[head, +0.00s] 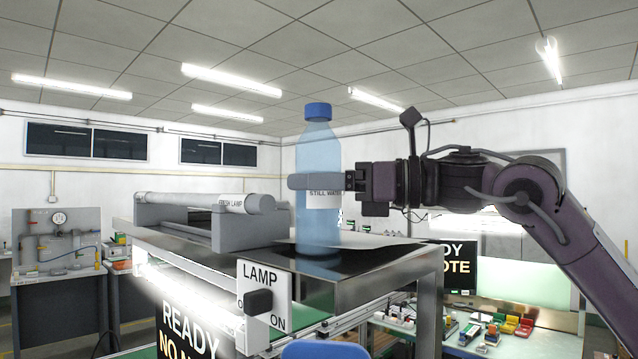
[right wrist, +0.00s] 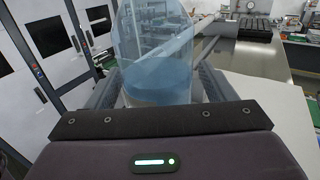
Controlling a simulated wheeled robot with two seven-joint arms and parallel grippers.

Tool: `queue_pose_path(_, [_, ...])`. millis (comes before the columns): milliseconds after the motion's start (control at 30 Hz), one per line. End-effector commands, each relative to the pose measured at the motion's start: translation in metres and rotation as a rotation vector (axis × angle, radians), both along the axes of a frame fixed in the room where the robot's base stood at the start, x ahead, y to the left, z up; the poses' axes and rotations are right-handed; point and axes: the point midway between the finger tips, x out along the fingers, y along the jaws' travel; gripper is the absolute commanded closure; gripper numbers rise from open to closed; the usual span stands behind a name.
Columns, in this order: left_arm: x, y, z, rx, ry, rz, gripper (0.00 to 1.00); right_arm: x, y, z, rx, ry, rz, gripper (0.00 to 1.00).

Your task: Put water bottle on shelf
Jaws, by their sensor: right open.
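The water bottle (head: 318,225) is clear blue with a blue cap and a white "STILL WATER" label. It stands upright at the front of the shelf top (head: 375,285), its base appearing to rest on the metal surface. My right gripper (head: 318,182) reaches in from the right at label height, with its fingers around the bottle. In the right wrist view the bottle (right wrist: 158,60) stands between the two open fingers (right wrist: 158,88). Whether either finger touches it cannot be told. My left gripper is not in view.
A grey lamp unit (head: 205,218) takes up the shelf's left part. A "LAMP" switch plate (head: 264,308) is on its front.

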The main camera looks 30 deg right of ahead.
Motion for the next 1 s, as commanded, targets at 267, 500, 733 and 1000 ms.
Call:
queue_pose_path(267, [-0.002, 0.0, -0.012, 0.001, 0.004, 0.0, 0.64, -0.022, -0.027, 0.001, 0.005, -0.002, -0.003, 0.23])
queue_pose_path(500, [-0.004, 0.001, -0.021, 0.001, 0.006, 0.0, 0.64, -0.055, -0.067, 0.003, 0.003, -0.003, -0.001, 0.23])
queue_pose_path(733, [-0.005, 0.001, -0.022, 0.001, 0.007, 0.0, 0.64, -0.073, -0.089, 0.003, 0.0, 0.0, 0.0, 0.23])
queue_pose_path(1000, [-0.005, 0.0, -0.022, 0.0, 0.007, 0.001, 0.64, -0.076, -0.093, 0.003, 0.0, 0.0, 0.002, 0.23])
